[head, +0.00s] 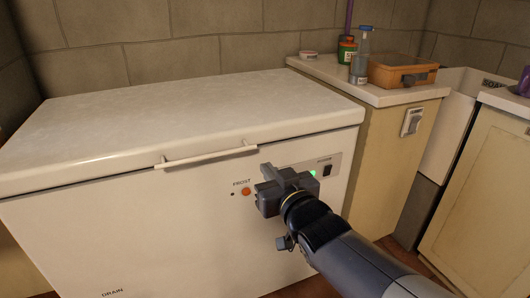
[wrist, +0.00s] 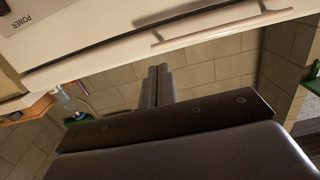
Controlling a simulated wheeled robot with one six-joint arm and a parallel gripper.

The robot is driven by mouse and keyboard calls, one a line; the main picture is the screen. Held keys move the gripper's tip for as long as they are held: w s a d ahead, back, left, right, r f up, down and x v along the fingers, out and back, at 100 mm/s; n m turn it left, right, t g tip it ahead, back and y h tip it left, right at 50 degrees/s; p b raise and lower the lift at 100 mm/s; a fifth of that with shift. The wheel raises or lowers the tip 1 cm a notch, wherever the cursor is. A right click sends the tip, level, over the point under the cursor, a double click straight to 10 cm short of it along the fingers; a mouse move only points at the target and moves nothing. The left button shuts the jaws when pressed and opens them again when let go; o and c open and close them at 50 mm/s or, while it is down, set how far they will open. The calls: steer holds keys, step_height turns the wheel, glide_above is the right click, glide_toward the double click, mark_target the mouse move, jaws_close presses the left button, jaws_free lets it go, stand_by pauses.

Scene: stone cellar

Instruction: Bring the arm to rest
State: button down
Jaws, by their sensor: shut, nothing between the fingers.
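My gripper (head: 268,172) is in front of the white chest freezer (head: 120,225), close to its front panel, below and to the right of the lid handle (head: 207,155). In the wrist view, the two fingers of my gripper (wrist: 159,70) lie together with nothing between them. The arm comes in from the lower right of the head view. The freezer lid (head: 180,115) is down. The freezer and its handle (wrist: 208,26) also show along the top of the wrist view. I cannot tell how far the fingertips are from the freezer front.
A counter (head: 385,95) to the right of the freezer holds an orange case (head: 395,72), a clear bottle (head: 360,65), a green container (head: 346,50) and a small round dish (head: 308,55). Another cabinet (head: 490,190) stands at the far right. The freezer lid top is clear.

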stand_by(0.4)
steer(key=w+a+r+b, duration=0.1)
steer(key=w+a+r, duration=0.1)
steer(key=w, duration=0.6)
steer(key=shift+a+r+b, duration=0.25)
steer(key=shift+a+b, duration=0.1)
steer(key=shift+a, duration=0.3)
